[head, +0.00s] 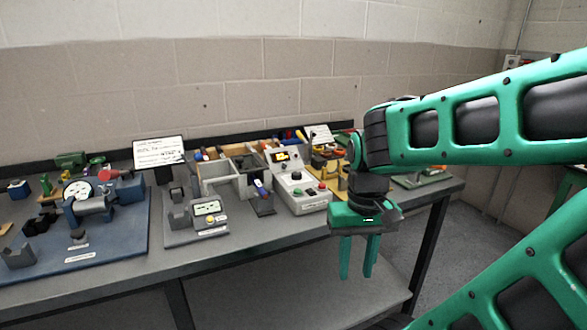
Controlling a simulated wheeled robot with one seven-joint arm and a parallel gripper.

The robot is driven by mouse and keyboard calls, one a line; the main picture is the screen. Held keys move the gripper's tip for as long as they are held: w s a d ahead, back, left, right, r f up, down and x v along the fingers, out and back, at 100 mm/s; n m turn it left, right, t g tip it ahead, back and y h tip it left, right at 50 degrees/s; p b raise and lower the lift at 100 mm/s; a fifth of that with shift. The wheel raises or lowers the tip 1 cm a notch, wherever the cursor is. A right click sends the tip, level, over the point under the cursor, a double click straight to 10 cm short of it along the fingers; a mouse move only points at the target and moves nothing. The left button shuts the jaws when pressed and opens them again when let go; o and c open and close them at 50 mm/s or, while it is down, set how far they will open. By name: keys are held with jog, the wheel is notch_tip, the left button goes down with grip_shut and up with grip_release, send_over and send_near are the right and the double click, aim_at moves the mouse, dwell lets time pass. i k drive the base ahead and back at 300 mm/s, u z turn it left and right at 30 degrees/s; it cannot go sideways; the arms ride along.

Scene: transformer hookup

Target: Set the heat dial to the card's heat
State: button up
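A white card (159,151) stands upright on a dark stand at the back of the bench; its print is too small to read. A light grey control box (301,204) sits right of the middle of the bench. It has a small lit orange display (283,156), a round knob (296,176) that looks like the heat dial, and coloured buttons near its front. The dial's setting cannot be read. My gripper (357,274) points down in front of the bench edge, right of the box and apart from it. Its two green fingers are spread and empty.
A blue board (95,252) with fixtures fills the bench's left side. A small meter (207,208) on a grey plate stands left of the box, with grey bins (217,182) behind. A yellow fixture (329,165) and a second white card (320,134) stand behind right.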

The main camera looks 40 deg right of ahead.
aim_at(296, 175)
jog(key=i, duration=0.85)
